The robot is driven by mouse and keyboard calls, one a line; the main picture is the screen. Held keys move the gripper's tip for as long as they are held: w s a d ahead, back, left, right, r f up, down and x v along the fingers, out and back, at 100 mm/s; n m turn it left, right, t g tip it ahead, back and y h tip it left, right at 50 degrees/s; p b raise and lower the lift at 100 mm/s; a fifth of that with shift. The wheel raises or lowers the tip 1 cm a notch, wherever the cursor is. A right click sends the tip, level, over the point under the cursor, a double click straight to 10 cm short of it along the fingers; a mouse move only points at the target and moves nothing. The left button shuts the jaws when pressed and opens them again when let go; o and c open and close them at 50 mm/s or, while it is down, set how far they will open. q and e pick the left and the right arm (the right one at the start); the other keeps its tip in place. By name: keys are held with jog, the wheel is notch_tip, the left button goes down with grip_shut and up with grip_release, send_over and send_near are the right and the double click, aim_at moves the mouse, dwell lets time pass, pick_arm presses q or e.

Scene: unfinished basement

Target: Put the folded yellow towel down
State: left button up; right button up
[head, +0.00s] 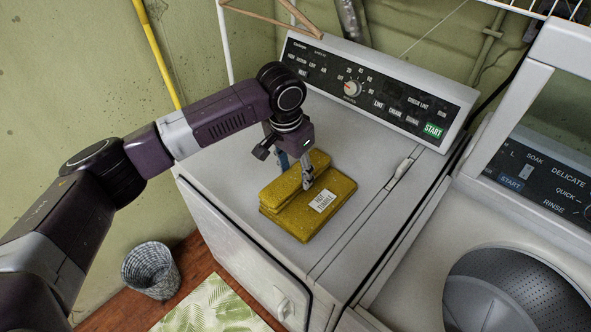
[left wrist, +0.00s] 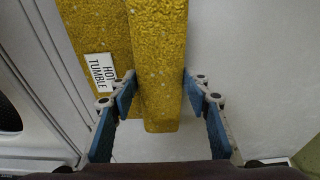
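The folded yellow towel (head: 325,212) is low over the white dryer's top (head: 375,165), with a white "HOT TUMBLE" label on it. I cannot tell whether its underside fully touches the dryer. My left gripper (head: 296,174) comes down from above onto the towel's upper fold. The wider lower layer (left wrist: 95,35) shows at the left of the fold. My right gripper is not in view.
The dryer's control panel (head: 375,88) rises behind the towel. A washer (head: 440,275) with an open drum stands at the right. A grey basket (head: 151,270) and a leaf-patterned mat (head: 215,308) are on the floor. The dryer top around the towel is clear.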

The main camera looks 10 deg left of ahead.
pick_arm(q)
jog(key=o, duration=0.3)
jog(key=shift+r, duration=0.1)
notch_tip(320, 180, up, 12)
jog(key=s+a+b, duration=0.1)
jog(key=b, duration=0.1)
jog(key=shift+s, duration=0.25)
dwell(0.4)
